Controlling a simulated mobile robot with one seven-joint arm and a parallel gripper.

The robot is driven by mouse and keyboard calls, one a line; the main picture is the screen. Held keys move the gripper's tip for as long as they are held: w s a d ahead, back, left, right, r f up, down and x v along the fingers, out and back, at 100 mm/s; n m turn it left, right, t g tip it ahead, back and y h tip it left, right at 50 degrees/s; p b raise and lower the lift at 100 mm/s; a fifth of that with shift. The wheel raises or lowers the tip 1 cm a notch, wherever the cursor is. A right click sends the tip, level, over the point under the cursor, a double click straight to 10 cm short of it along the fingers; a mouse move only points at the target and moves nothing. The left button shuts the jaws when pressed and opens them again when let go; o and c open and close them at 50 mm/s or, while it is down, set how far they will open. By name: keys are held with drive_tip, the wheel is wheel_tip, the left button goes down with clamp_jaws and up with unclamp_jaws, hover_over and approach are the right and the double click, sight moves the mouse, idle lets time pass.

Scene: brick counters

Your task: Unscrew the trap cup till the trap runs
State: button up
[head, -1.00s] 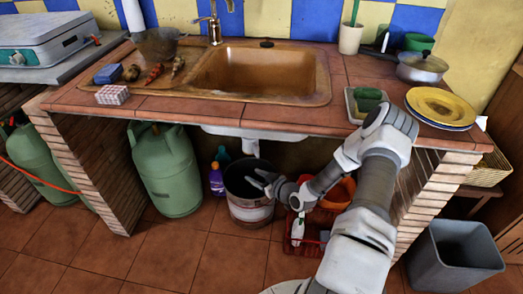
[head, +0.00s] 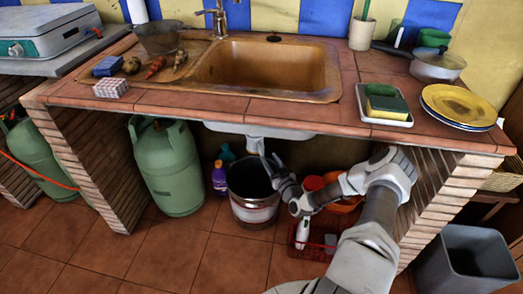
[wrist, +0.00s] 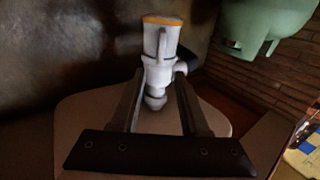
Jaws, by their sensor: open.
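The white trap (head: 254,145) hangs under the sink basin (head: 268,72). In the wrist view, which looks upside down, the trap (wrist: 160,50) has an orange-yellow end, a ribbed body and a side branch. I take the orange end to be the lower, cup end. My gripper (head: 270,163) is below the counter, close to the trap. In the wrist view, my gripper (wrist: 160,78) is open, its fingers on either side of the trap's body. I cannot tell whether either finger touches it. No running water shows.
A red crate (head: 314,243) with a white spray bottle is at right. Brick piers (head: 92,167) bound the space.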

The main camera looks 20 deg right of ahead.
sight(263, 149)
drive_tip(key=w+b, duration=0.2)
drive_tip(key=w, duration=0.6)
drive_tip(key=shift+w, duration=0.2)
clamp_jaws()
idle(1.1)
